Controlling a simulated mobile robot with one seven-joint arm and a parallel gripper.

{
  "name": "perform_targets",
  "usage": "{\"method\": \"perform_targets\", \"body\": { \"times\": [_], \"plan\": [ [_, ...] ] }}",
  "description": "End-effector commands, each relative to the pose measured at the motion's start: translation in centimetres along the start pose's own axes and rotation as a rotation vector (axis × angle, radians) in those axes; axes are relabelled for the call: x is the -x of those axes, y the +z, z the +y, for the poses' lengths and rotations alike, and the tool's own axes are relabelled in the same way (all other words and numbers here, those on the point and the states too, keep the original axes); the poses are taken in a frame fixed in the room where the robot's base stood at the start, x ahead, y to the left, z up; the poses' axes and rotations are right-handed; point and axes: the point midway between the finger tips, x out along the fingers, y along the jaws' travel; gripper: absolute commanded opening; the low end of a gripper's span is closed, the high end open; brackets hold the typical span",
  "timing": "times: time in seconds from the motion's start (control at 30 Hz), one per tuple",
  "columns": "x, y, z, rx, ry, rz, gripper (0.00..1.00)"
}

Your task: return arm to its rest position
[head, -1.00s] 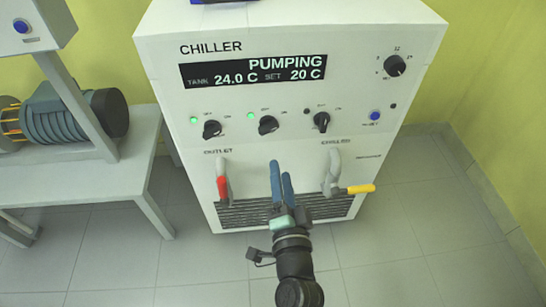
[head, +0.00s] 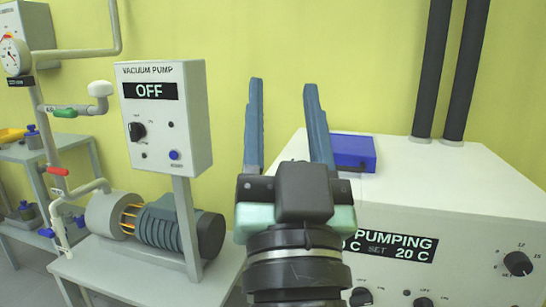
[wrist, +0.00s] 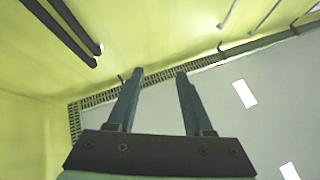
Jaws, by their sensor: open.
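My gripper (head: 285,88) is raised upright in the head view, with its two blue fingers apart and nothing between them. It stands in front of the yellow wall and hides part of the chiller (head: 450,190) behind it. In the wrist view my gripper (wrist: 158,75) also shows open and empty, facing up toward the ceiling (wrist: 270,110). The chiller's display (head: 390,246) reads PUMPING and SET 20 C, partly covered by my wrist.
A vacuum pump box (head: 168,118) reading OFF stands at left above a motor (head: 170,225) on a low white table (head: 150,285). Pipes with a gauge (head: 14,55) are at far left. A blue box (head: 353,152) and two black hoses (head: 455,75) are on the chiller.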

Motion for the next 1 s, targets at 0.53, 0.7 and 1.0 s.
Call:
{"method": "perform_targets", "body": {
  "times": [0.53,0.7,1.0],
  "plan": [
    [-6.6,-19.4,-4.2,0.171,0.016,0.163,0.51],
    [-9.8,-23.5,-4.8,0.170,0.016,0.163,0.51],
    [-15.4,-30.7,-5.8,0.169,0.014,0.162,0.51]
  ]
}}
